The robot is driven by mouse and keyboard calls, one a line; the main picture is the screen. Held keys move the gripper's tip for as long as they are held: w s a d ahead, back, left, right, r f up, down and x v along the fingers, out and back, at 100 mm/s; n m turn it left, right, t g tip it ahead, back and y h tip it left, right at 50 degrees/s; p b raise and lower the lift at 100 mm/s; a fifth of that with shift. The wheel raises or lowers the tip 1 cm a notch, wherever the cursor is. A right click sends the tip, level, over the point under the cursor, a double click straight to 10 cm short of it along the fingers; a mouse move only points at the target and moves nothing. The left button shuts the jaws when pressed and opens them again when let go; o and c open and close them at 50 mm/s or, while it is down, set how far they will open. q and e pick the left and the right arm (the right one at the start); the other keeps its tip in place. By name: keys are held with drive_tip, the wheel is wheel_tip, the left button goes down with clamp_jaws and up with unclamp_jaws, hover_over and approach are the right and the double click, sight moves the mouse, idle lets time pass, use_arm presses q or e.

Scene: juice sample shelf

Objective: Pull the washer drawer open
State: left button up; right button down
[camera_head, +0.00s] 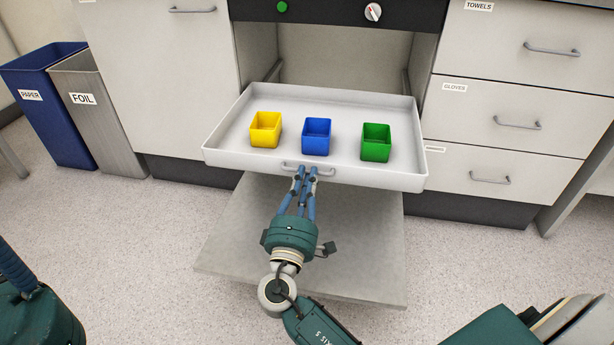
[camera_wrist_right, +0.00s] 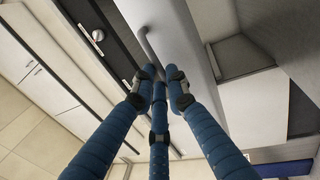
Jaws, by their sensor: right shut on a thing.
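The washer drawer (camera_head: 226,148) is a shallow white tray that sticks well out of the washer opening. Three small open boxes stand in it: a yellow one (camera_head: 265,130), a blue one (camera_head: 316,137) and a green one (camera_head: 376,143). My right gripper (camera_head: 304,172) is shut on the grey handle (camera_head: 328,173) at the drawer's front. The wrist view also shows the fingers (camera_wrist_right: 160,80) at the handle (camera_wrist_right: 147,43); the exact contact is partly hidden. My left gripper (camera_head: 18,275) shows only in part at the lower left, away from the drawer, its fingertips out of frame.
A grey washer door (camera_head: 370,240) lies folded down under the drawer. The black control panel (camera_head: 330,12) is above the opening. Closed labelled drawers (camera_head: 515,115) are on the right. The paper bin (camera_head: 55,125) and foil bin (camera_head: 105,115) stand left. The speckled floor around is clear.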

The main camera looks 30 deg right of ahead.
drive_tip(key=shift+a, duration=0.1)
drive_tip(key=c, duration=1.7)
unclamp_jaws()
drive_tip(key=v, duration=1.2)
